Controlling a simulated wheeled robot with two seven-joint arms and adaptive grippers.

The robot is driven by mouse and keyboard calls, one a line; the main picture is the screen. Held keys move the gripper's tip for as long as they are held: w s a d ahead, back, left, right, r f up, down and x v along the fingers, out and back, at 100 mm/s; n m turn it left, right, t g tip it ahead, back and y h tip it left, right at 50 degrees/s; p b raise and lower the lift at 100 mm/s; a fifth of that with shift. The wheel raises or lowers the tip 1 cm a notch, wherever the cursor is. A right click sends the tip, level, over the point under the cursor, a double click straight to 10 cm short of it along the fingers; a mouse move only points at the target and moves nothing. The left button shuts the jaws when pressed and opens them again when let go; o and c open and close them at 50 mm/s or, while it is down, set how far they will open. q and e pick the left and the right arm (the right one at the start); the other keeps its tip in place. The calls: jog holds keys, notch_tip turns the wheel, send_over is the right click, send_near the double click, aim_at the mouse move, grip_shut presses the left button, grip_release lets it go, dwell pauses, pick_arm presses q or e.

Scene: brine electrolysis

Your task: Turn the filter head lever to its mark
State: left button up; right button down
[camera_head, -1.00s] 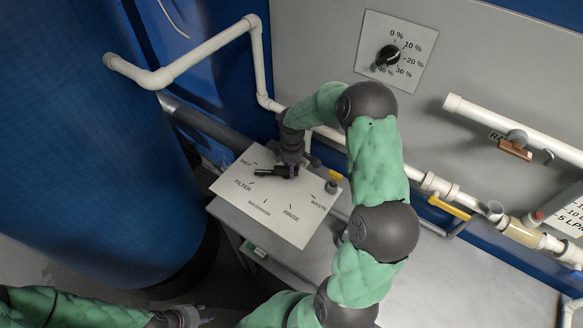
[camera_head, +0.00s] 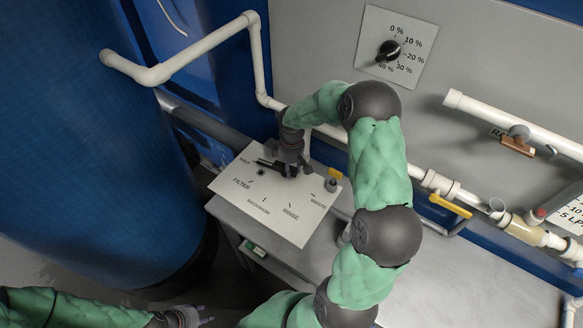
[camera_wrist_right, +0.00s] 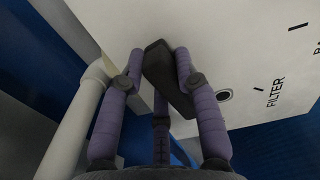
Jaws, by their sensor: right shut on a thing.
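The filter head lever (camera_head: 266,163) is a black bar on a white plate (camera_head: 262,222) printed SHUT, FILTER, BACKWASH, RINSE and WASTE. It points left, close to the SHUT label and above FILTER. My right gripper (camera_head: 289,166) reaches down onto the lever's hub end. In the right wrist view the black lever (camera_wrist_right: 168,82) lies between the two purple fingers of my right gripper (camera_wrist_right: 160,58), which is shut on it.
A large blue tank (camera_head: 85,150) stands at the left. White pipes (camera_head: 205,48) run above and behind the plate. A dial panel (camera_head: 396,48) and yellow-handled valve (camera_head: 450,205) are at the right. The grey bench (camera_head: 450,275) is clear at lower right.

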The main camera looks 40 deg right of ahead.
jog(key=c, duration=0.9)
grip_release()
notch_tip(320, 180, up, 12)
